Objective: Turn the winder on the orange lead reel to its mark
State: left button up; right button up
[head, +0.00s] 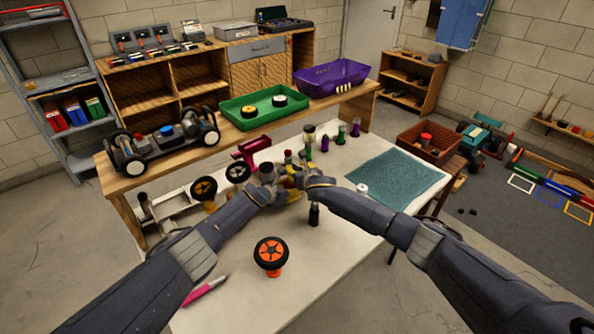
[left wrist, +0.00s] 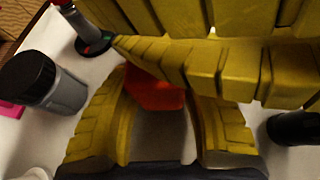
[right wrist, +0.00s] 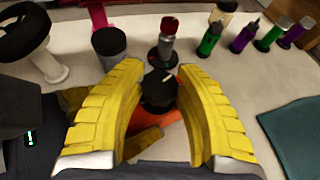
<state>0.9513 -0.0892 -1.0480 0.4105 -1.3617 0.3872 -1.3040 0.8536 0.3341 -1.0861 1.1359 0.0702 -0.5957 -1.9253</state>
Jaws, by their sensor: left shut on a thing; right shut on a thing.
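The orange lead reel is mostly hidden by my grippers in the head view. Its orange body shows in the left wrist view (left wrist: 155,94) and below the winder in the right wrist view (right wrist: 170,132). The winder (right wrist: 158,91) is a black round knob with a white line at its far edge. My left gripper (head: 282,186) is shut on the orange body, with yellow fingers on both sides. My right gripper (head: 297,178) is shut on the black winder; its fingers cross above the left gripper's. I cannot make out the reel's mark.
A dark bottle (head: 314,214) stands just in front of the grippers. A grey pot (right wrist: 109,47) and a red-topped bottle (right wrist: 167,40) stand close behind. An orange wheel on a stand (head: 270,254) is at the front. A teal mat (head: 385,180) lies right; the front right tabletop is clear.

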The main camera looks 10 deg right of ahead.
jog(key=shift+s+f+m+h, duration=0.1)
jog(key=shift+m+h, duration=0.2)
jog(key=shift+m, duration=0.1)
jog(key=o, duration=1.2)
jog(key=shift+v, duration=6)
